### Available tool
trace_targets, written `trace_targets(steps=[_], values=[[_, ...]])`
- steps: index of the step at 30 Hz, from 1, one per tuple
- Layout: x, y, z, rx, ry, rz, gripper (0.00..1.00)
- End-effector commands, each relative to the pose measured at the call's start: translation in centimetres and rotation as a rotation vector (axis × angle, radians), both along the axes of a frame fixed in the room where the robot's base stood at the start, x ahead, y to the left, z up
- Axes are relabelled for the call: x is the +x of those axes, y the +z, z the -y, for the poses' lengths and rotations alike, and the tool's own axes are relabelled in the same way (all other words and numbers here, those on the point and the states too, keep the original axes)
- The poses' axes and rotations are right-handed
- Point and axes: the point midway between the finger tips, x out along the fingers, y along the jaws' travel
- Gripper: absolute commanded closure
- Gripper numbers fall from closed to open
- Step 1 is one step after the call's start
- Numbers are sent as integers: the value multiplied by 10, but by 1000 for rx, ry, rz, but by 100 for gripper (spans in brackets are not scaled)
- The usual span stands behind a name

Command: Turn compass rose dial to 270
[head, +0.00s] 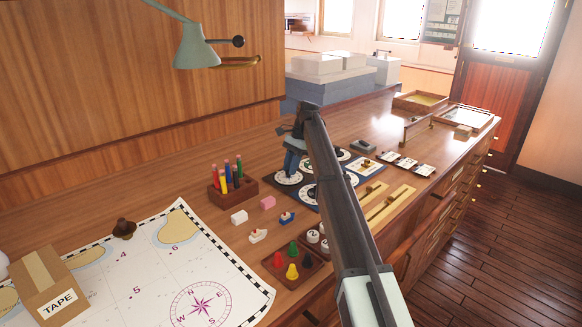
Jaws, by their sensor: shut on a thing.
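A dark dial panel with several round white dials stands on the wooden counter, partly behind my arm. My gripper (291,162) points down over the left dial (287,179) of the panel, its fingertips low at the dial's middle. It is shut on that dial's knob, which the fingers hide. Another dial (341,191) shows at the panel's front right, partly covered by my arm. The dial markings are too small to read, so I cannot tell which one is the compass rose dial or its setting.
A tray of coloured pawns (291,262) is in front. A chart (143,262) with a printed rose and a tape box (45,287) fill the near left. A lamp (195,48) hangs above.

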Motion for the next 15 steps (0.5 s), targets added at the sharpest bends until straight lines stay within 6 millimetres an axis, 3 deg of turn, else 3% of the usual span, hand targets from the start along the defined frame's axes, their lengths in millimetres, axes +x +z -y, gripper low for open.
trace_targets(steps=[15], values=[[2, 0, -1, -2, 156, 1, 100]])
